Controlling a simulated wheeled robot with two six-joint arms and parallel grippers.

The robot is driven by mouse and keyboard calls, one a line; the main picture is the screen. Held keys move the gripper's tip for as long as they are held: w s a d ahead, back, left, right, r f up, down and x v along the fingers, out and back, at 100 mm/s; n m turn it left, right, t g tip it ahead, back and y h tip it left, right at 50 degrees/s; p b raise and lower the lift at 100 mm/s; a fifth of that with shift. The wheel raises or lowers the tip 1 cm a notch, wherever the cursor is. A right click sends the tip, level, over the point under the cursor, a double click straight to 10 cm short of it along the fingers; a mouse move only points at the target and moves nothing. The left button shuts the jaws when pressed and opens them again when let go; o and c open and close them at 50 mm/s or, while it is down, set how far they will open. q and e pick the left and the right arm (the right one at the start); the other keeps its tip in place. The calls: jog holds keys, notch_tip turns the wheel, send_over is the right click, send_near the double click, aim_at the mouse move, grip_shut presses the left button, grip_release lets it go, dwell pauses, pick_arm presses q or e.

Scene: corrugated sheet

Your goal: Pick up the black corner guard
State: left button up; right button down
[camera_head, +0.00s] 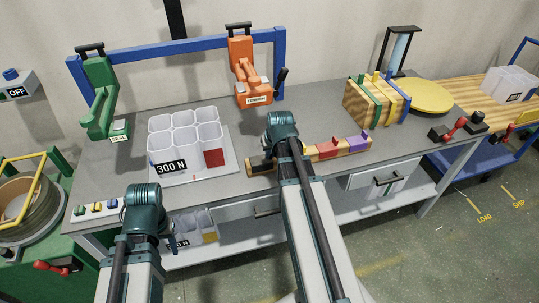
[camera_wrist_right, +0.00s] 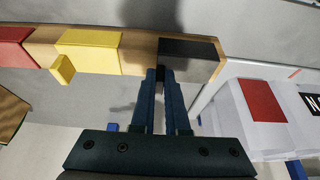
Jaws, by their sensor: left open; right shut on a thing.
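The black corner guard (camera_wrist_right: 188,50) sits at one end of a wooden rack (camera_wrist_right: 143,48) in the right wrist view. My right gripper (camera_wrist_right: 160,80) has its fingers close together at the guard's near edge and is shut on it. The guard still appears to rest on the rack. In the head view, the rack (camera_head: 350,147) lies along the bench front, and my right arm hides much of its left part. My left gripper (camera_head: 168,243) is low at the bench's front left, away from the guard; it is open, its fingers mostly hidden.
Yellow (camera_wrist_right: 90,50) and red (camera_wrist_right: 14,48) guards share the rack. A white bin tray marked 300 N (camera_head: 170,168) stands left of it.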

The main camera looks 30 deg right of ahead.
aim_at(270, 160)
pick_arm(q)
notch_tip(270, 160, up, 10)
jog(key=p, duration=0.9)
jog(key=shift+f, duration=0.2)
pick_arm(e)
notch_tip(270, 160, up, 10)
jog(key=shift+f, duration=0.15)
pick_arm(q)
jog(key=shift+a+r, duration=0.1)
